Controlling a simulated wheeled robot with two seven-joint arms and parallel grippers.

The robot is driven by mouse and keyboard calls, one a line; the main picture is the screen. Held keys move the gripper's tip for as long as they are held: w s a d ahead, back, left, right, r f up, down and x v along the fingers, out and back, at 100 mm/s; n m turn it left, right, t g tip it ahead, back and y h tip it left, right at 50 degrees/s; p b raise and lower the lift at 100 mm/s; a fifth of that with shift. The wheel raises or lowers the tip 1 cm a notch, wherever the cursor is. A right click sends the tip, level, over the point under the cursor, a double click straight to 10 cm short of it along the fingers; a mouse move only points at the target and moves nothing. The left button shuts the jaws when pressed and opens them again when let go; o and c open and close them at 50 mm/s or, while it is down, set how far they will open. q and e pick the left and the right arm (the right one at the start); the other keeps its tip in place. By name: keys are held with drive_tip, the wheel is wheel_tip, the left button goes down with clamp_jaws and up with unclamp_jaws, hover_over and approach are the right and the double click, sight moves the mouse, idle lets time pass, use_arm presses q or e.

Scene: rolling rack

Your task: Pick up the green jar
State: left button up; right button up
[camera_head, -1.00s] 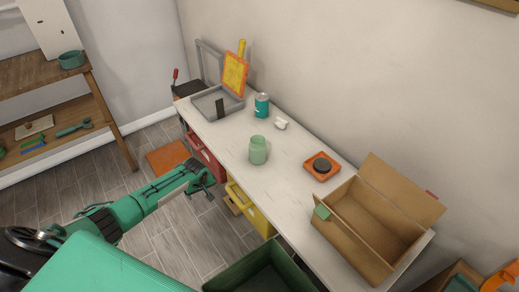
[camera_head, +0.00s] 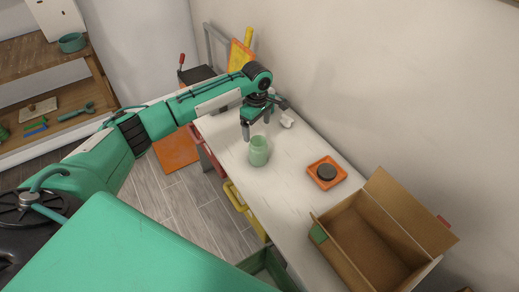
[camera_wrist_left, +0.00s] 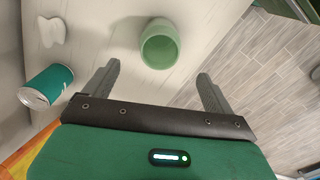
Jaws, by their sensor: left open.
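The green jar (camera_head: 258,152) stands upright on the white table (camera_head: 285,203). My left gripper (camera_head: 257,127) is open just above and behind the jar in the head view, with nothing between its fingers. In the left wrist view the jar (camera_wrist_left: 159,46) lies ahead of the two spread fingertips (camera_wrist_left: 158,80), roughly between their lines and apart from them. My right gripper is in neither view.
A teal can (camera_wrist_left: 46,85) and a small white object (camera_wrist_left: 52,31) are near the gripper. Bare tabletop lies between jar and tray.

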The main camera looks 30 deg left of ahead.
sight(258, 145)
use_arm(q)
wheel_tip(258, 145, down, 6)
drive_tip(key=shift+f+p, duration=0.25)
drive_tip(key=shift+p, duration=0.2)
wheel_tip(258, 145, down, 4)
drive_tip(key=shift+r, duration=0.25)
drive_tip(key=shift+f, duration=0.15)
drive_tip(key=c, duration=1)
drive_tip(key=shift+c, duration=1)
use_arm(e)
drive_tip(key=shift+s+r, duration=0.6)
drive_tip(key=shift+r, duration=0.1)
